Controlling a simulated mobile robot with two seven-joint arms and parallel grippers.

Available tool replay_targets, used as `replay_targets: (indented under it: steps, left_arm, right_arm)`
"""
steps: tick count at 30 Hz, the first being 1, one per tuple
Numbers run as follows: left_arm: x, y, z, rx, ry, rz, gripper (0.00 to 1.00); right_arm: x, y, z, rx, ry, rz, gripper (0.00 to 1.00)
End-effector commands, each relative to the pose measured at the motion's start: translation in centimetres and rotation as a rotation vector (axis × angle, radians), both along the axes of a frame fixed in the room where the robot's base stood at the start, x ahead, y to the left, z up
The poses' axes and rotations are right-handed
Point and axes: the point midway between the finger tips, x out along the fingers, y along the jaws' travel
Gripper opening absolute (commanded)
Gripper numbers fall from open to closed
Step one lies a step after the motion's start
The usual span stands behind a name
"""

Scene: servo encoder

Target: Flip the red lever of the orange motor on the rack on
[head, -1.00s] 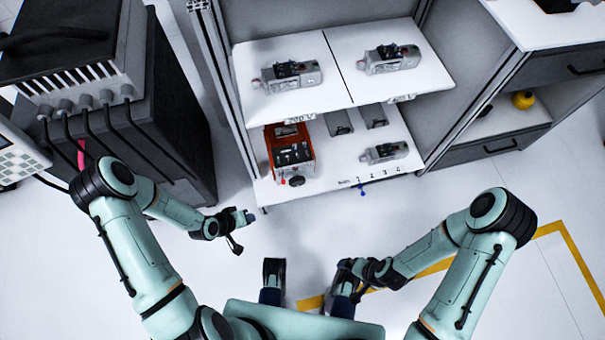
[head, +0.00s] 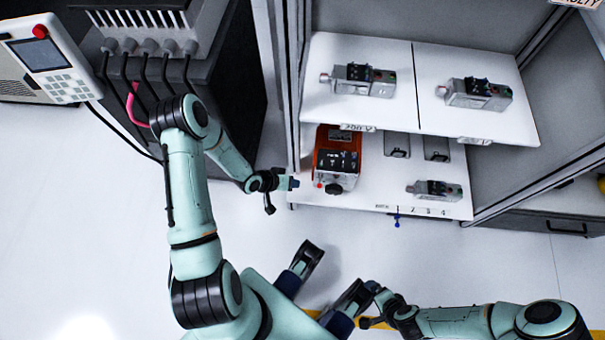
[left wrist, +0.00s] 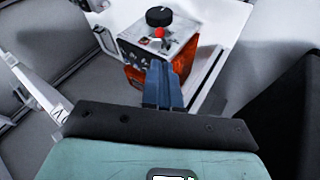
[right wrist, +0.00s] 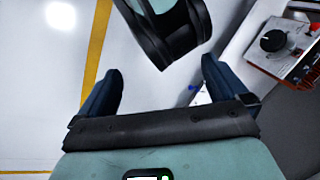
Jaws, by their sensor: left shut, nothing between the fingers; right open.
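The orange motor (head: 326,160) sits at the left end of the rack's lower shelf (head: 377,190), with a black knob on its front. Its small red lever (head: 319,184) is at the front left corner of the motor. In the left wrist view the red lever (left wrist: 159,32) stands beside the black knob (left wrist: 159,16). My left gripper (head: 294,183) is shut and empty, just left of the motor and apart from the lever in the head view. My right gripper (right wrist: 160,85) is open and empty, low and away from the rack; the motor shows at its view's right (right wrist: 290,45).
Grey motors stand on the upper shelf (head: 400,110), and another grey one (head: 436,190) lies on the lower shelf at right. A rack post (head: 290,80) stands left of the orange motor. A black cabinet (head: 225,110) is left of the rack. The floor in front is clear.

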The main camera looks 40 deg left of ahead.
Motion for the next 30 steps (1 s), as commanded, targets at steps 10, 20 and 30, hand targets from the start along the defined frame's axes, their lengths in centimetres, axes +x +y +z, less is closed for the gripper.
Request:
replay_targets:
  steps: [10,20,30]
  left_arm:
    - [3.9,-2.2,-6.0,-0.001,0.002,-0.003,0.0]
    - [6.8,-3.6,-9.6,0.0,0.002,0.001,0.0]
    - [7.2,-3.8,-10.0,0.0,0.001,0.001,0.0]
  right_arm:
    - [3.6,-1.9,-3.0,-0.047,-0.094,-0.04,1.0]
    - [5.2,-3.1,-4.9,-0.075,-0.13,-0.062,1.0]
    - [4.6,-3.2,-5.2,-0.075,-0.112,-0.063,1.0]
